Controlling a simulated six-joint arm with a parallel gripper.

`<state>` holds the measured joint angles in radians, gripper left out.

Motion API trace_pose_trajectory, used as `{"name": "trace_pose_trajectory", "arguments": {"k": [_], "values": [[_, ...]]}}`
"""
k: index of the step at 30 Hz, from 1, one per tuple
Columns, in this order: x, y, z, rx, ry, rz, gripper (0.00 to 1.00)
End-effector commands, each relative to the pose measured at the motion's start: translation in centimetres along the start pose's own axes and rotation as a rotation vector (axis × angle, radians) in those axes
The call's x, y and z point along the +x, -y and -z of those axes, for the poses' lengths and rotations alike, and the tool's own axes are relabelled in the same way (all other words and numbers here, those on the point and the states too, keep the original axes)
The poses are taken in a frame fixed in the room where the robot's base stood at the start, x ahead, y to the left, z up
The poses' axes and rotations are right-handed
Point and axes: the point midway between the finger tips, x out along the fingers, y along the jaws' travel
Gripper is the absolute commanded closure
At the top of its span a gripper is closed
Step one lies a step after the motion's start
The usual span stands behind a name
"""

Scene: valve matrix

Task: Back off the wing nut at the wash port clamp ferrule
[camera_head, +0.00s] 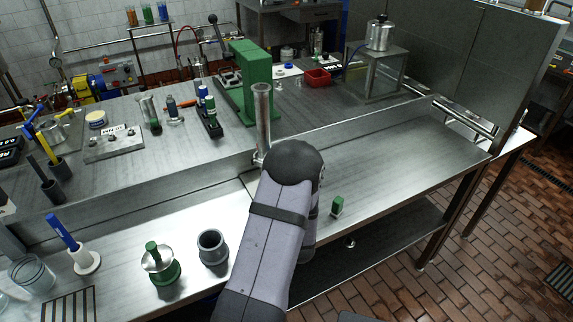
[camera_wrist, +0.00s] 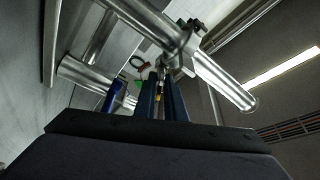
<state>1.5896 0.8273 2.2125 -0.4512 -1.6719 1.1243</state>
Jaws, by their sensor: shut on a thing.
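In the wrist view a clamp ferrule (camera_wrist: 190,42) joins two steel pipe lengths, with a small dark fitting (camera_wrist: 198,27) on its upper right side. My gripper (camera_wrist: 162,72) reaches up to just below the clamp, its two dark blue fingers close together. It is shut on the wing nut, of which only a small part shows between the fingertips. The nut's wings and thread are too small and shaded to make out. In the head view my arm hides the gripper, clamp and nut; the upright steel pipe (camera_head: 262,115) shows just behind it.
A green block stand (camera_head: 245,85) is behind the upright pipe. The steel bench to the right (camera_head: 400,165) is mostly clear.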

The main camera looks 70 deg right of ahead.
Motion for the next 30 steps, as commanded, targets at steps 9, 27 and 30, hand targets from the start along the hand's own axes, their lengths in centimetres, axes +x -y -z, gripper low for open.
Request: {"name": "trace_pose_trajectory", "arguments": {"k": [9, 27, 30], "values": [[0.0, 0.0, 0.0, 0.002, 0.0, -0.001, 0.76], [-5.1, -0.3, 0.0, 0.002, -0.002, -0.003, 0.76], [-6.2, -0.2, 0.0, 0.001, -0.001, -0.003, 0.76]]}}
